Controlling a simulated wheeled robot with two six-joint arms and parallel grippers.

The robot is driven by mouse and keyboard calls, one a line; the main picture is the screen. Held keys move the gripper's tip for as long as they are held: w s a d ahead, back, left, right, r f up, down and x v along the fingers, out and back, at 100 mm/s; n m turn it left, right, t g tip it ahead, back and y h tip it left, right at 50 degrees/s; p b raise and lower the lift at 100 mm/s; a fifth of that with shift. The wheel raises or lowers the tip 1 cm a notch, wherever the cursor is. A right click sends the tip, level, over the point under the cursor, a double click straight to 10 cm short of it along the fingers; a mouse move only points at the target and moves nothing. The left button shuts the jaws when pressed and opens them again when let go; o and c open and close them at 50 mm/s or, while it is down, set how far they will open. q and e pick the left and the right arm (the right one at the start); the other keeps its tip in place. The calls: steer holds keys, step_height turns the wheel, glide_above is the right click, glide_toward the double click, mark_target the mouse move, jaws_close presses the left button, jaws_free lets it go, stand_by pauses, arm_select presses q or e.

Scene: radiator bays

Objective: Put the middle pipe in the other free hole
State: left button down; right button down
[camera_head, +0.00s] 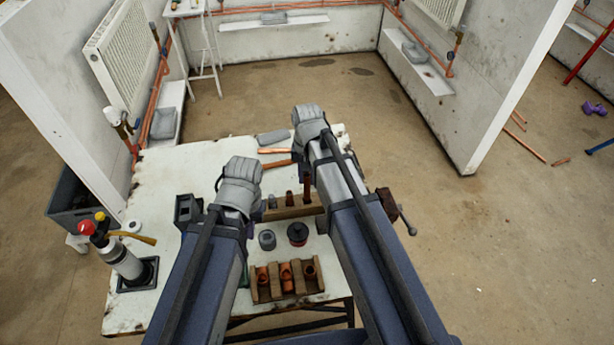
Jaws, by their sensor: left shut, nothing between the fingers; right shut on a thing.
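A wooden block (292,212) stands on the white table, partly hidden by my arms. Two short pieces show upright at it, a grey one (272,201) at the left and a brown pipe (289,198) beside it. A taller dark copper pipe (306,188) shows upright at the right, below my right gripper (308,118). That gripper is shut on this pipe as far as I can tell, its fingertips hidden. Whether the pipe's lower end is in a hole cannot be seen. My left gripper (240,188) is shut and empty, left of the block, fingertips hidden.
A wooden crate (262,292) with copper fittings stands at the table's front. A grey pot (267,240) and a dark red-topped tin (297,234) stand behind it. A torch bottle (122,262) is at the left, a vise (390,205) at the right.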

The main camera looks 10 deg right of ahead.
mark_target(307, 187)
steer(key=shift+f+b, duration=0.55)
steer(key=shift+f, duration=0.05)
steer(key=shift+f, duration=0.1)
steer(key=shift+f+b, duration=1.3)
steer(key=shift+b, duration=0.1)
steer(key=shift+f, duration=0.1)
steer(key=shift+f+b, duration=0.4)
steer(key=shift+b, duration=0.1)
steer(key=c, duration=0.6)
jaws_free()
